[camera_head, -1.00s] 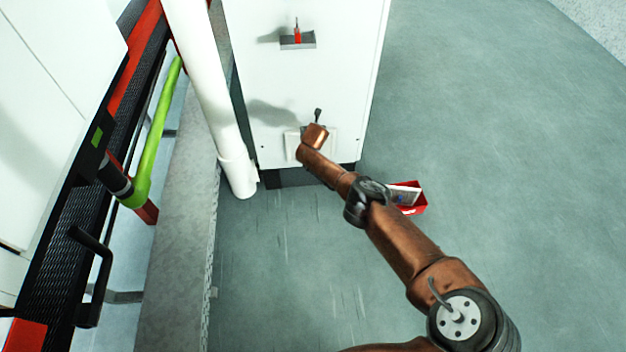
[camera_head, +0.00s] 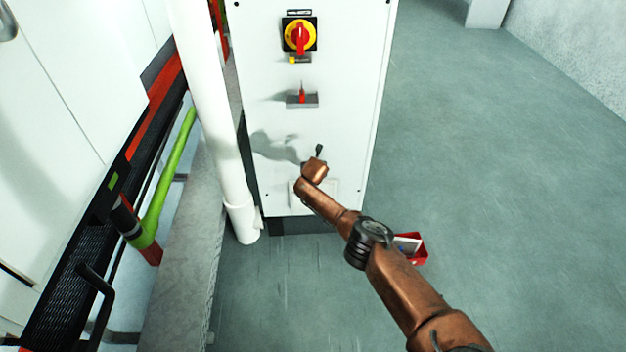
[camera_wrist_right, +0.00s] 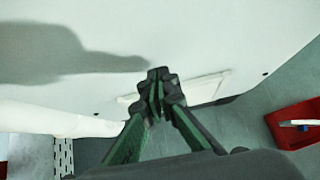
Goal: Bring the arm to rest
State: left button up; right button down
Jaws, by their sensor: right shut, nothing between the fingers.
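My right arm (camera_head: 395,280) comes in from the lower right in the head view and reaches toward the white cabinet (camera_head: 345,80). My right gripper (camera_head: 319,150) is at its far end, small, in front of the cabinet's lower part. In the right wrist view the gripper's fingertips (camera_wrist_right: 158,75) are together with nothing between them. The cabinet face (camera_wrist_right: 200,30) lies beyond them and carries the arm's shadow. I cannot tell the exact gap between fingertips and cabinet. My left gripper does not show.
The cabinet carries a red and yellow rotary switch (camera_head: 299,36) and a small red lever (camera_head: 302,97). A white pipe (camera_head: 205,110) stands left of it. A red bin (camera_head: 416,257) lies on the floor beside my arm. The floor to the right is clear.

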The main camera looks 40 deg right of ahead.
jog(key=shift+w+d+r, duration=0.15)
jog(key=shift+d+r, duration=0.05)
jog(key=shift+r, duration=0.25)
